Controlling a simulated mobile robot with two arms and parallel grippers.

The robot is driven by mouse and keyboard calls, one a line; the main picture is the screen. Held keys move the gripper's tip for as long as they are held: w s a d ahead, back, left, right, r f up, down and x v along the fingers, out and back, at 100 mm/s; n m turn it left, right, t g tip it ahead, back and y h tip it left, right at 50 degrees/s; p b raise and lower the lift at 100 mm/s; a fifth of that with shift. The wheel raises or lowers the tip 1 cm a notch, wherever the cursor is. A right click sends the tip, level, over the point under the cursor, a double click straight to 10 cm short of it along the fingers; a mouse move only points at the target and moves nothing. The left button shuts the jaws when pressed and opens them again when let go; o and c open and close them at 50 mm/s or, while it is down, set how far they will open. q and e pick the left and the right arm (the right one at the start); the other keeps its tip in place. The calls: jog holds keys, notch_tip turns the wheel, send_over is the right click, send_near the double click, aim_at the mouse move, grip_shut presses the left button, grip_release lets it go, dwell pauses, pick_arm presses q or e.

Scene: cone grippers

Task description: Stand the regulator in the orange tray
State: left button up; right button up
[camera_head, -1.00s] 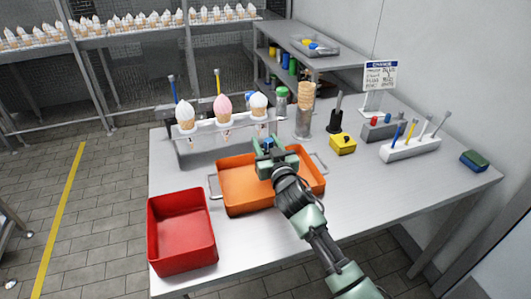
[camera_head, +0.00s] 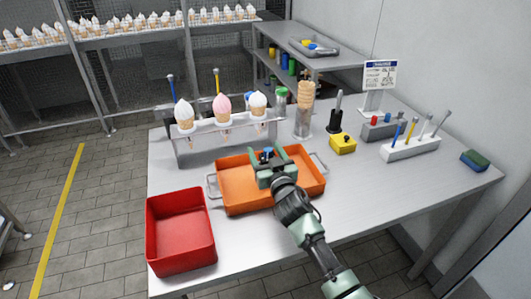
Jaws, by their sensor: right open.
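The orange tray (camera_head: 235,194) lies on the metal table, with a wire handle at each end. My right gripper (camera_head: 270,157) is over the back middle of the tray, its fingers spread apart. A small thing with a blue part and dark parts, seemingly the regulator (camera_head: 267,154), shows between the fingers. Its lower part is hidden by the gripper, so I cannot tell whether it stands on the tray floor. My left gripper is not in view.
A red bin (camera_head: 180,235) stands at front left. A rack of ice cream cones (camera_head: 224,126) is behind the tray. A yellow box (camera_head: 343,143), a white tool holder (camera_head: 410,148) and a sponge (camera_head: 474,160) are to the right. The table's front right is clear.

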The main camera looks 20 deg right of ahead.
jog(key=shift+r, duration=0.25)
jog(key=shift+s+f, duration=0.15)
jog(key=shift+s, duration=0.2)
jog(key=s, duration=1.1)
jog(key=shift+s, duration=0.15)
